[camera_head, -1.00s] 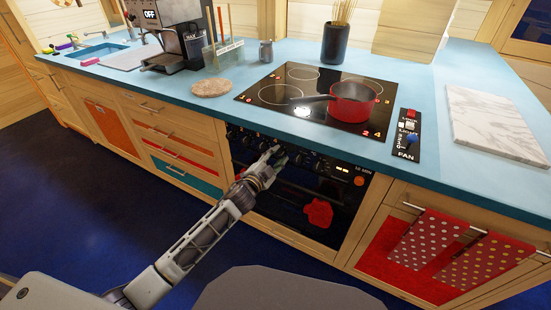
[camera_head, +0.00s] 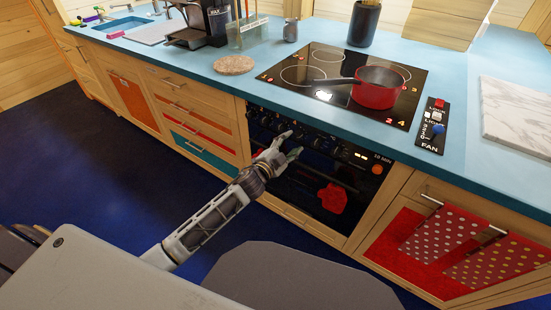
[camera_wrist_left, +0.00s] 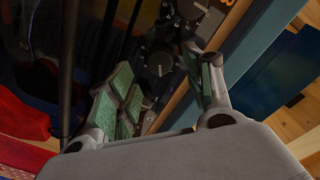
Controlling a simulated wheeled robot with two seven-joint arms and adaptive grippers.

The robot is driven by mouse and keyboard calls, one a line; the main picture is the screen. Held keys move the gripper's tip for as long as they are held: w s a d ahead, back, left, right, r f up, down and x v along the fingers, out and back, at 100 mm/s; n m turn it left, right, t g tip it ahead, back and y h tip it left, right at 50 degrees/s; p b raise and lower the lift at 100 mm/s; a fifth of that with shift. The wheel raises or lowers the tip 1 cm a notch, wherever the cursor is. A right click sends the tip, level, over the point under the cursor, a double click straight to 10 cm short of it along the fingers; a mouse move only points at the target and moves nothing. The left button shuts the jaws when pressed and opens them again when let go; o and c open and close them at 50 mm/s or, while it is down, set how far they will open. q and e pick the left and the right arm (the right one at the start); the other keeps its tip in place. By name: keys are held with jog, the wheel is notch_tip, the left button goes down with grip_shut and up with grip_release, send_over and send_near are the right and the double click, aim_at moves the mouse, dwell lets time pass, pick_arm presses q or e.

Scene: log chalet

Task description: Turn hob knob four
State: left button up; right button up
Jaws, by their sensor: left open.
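A row of dark hob knobs (camera_head: 265,121) runs along the top of the black oven front (camera_head: 310,185), under the counter edge. None shows a readable number, so I cannot tell which is knob four. My left gripper (camera_head: 291,145) is open and empty in front of the row, near its middle knobs. In the left wrist view, a round knob (camera_wrist_left: 159,59) shows beyond the gap between the open fingers (camera_wrist_left: 160,88). Another knob (camera_wrist_left: 193,8) shows farther up. Contact with a knob cannot be made out. My right gripper is out of view.
A red pan (camera_head: 375,91) stands on the black hob (camera_head: 325,65) above. A fan panel (camera_head: 433,125) lies right of the hob. A red mitt (camera_head: 333,198) shows on the oven front. Dotted towels (camera_head: 440,232) hang at right. The dark blue floor (camera_head: 100,190) is clear at left.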

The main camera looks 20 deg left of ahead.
pick_arm(q)
jog(key=v, duration=0.9)
dwell(0.4)
jog(key=shift+w, duration=0.1)
dwell(0.5)
